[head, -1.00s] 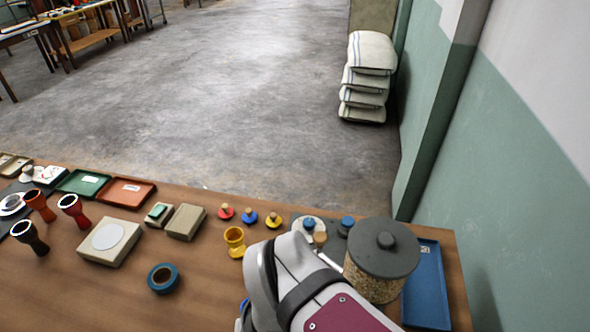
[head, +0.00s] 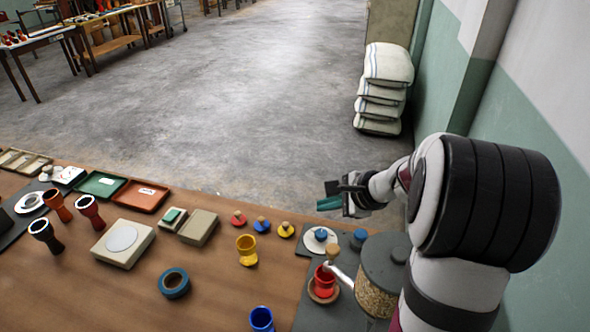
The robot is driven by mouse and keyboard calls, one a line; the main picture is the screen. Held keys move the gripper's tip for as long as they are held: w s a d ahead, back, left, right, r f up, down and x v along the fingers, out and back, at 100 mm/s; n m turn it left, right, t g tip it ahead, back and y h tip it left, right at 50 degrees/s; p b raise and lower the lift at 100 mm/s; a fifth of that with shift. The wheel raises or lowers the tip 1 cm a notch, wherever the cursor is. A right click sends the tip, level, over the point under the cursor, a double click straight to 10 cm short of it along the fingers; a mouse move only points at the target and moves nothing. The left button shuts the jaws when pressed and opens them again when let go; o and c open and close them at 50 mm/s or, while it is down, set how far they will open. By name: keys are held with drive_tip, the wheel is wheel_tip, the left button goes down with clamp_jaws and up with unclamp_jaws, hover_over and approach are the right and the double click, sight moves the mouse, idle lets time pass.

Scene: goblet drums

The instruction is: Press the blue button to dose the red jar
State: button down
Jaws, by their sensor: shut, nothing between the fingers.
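A red jar (head: 323,279) stands upright in a round brown dish, beneath the pale spout of a grain hopper (head: 386,268). A blue knob (head: 360,236) sits on the dark base behind the hopper. Another blue knob (head: 320,233) sits on a white disc left of it; I cannot tell which is the button. My gripper (head: 326,197), with teal-tipped fingers, is shut and empty. It appears raised past the table's back edge, above the knobs in the picture and apart from them. My arm hides the hopper's right side.
Red, blue and yellow wooden-topped pieces (head: 261,225) stand in a row near a yellow cup (head: 247,250). A blue cup (head: 262,319) is at the front edge of view. A blue tape ring (head: 174,283) lies left, with clear wood between.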

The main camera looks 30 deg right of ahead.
sight(361, 232)
drive_tip(key=s+d+f+m+h, duration=0.1)
drive_tip(key=d+f+m, duration=0.1)
drive_tip(key=d, duration=0.4)
drive_tip(key=d+f+m+t+h, duration=0.1)
drive_tip(key=d+f+m+h, duration=0.1)
drive_tip(key=d, duration=0.4)
drive_tip(key=shift+s+d+m, duration=0.3)
drive_tip(key=shift+s+m, duration=0.05)
drive_tip(key=shift+m, duration=0.25)
drive_tip(key=shift+f, duration=4.35)
drive_tip(key=shift+f, duration=0.4)
drive_tip(key=shift+f, duration=1)
drive_tip(key=shift+r, duration=1.45)
